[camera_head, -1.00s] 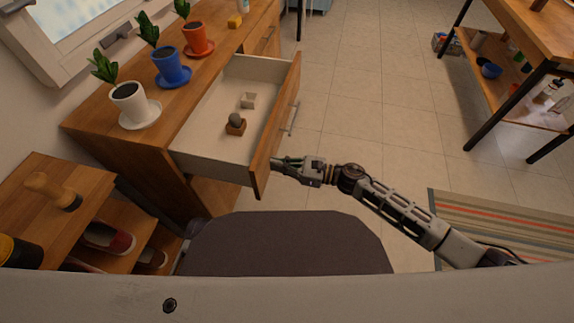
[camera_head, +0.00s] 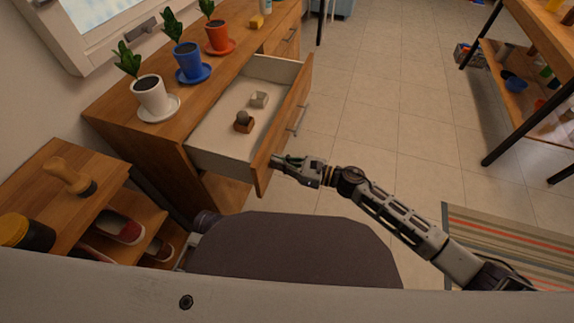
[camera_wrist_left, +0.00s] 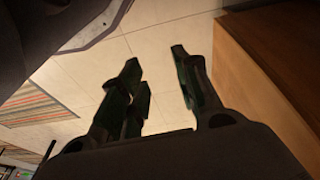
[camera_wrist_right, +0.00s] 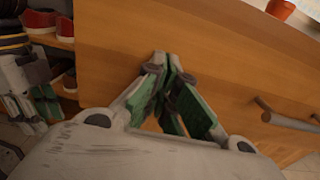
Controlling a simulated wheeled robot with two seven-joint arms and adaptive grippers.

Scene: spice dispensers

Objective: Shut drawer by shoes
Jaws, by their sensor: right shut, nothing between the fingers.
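The wooden drawer (camera_head: 288,117) of the dresser stands partly open, its white inside showing. It holds a small brown box with a grey round thing (camera_head: 243,121) and a pale small holder (camera_head: 259,99). My right gripper (camera_head: 276,163) is shut and empty, its tips at the near end of the drawer front. In the right wrist view its closed fingertips (camera_wrist_right: 165,62) are against or very close to the wooden front, left of the bar handle (camera_wrist_right: 285,121). Shoes (camera_head: 119,228) sit on the rack at left. My left gripper (camera_wrist_left: 157,60) is open and empty, beside a brown wooden surface (camera_wrist_left: 265,90).
Potted plants in white (camera_head: 152,97), blue (camera_head: 188,63) and orange (camera_head: 219,38) pots stand on the dresser top. The shoe rack (camera_head: 38,165) carries a wooden-handled brush (camera_head: 70,177) and a dark jar with a yellow lid (camera_head: 25,233).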

